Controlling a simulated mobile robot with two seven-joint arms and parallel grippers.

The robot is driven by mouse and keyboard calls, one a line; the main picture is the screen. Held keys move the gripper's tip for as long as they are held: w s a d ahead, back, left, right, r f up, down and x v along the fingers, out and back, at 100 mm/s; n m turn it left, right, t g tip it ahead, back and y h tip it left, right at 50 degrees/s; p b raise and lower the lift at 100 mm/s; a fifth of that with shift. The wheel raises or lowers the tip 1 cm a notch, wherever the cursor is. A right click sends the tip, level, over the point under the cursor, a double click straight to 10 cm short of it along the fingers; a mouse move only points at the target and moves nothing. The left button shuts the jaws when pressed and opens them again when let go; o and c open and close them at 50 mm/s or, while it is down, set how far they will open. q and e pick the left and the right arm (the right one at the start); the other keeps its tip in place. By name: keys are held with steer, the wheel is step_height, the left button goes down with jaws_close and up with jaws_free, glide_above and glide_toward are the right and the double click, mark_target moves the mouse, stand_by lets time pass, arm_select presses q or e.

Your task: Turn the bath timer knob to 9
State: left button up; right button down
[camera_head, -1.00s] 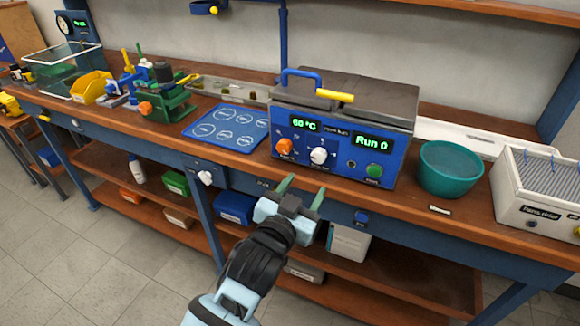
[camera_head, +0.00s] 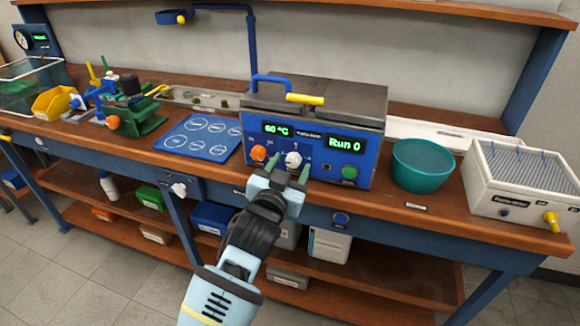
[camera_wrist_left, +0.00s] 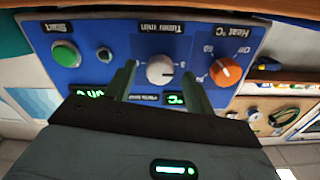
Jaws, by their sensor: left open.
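The bath (camera_head: 312,120) is a blue-fronted box with a grey lid on the bench. Its front has a white timer knob (camera_head: 293,159) in the middle, an orange heat knob (camera_head: 258,153) to the left and a green start button (camera_head: 349,172) to the right. The displays read 60 °C and Run 0. My left gripper (camera_head: 288,170) is open in front of the panel. In the left wrist view, the white knob (camera_wrist_left: 160,70) shows upside down between the two green fingers (camera_wrist_left: 160,82), with no clear contact. My right gripper is not in view.
A teal bowl (camera_head: 422,165) and a white ribbed unit (camera_head: 525,185) stand right of the bath. A blue mat (camera_head: 198,137) with marked circles lies to its left. A green fixture (camera_head: 135,115) stands farther left. Lower shelves hold several boxes.

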arm_select(q)
steer(key=shift+w+d, duration=0.1)
steer(key=shift+w, duration=0.2)
steer(key=shift+c, duration=0.3)
steer(key=c, duration=0.9)
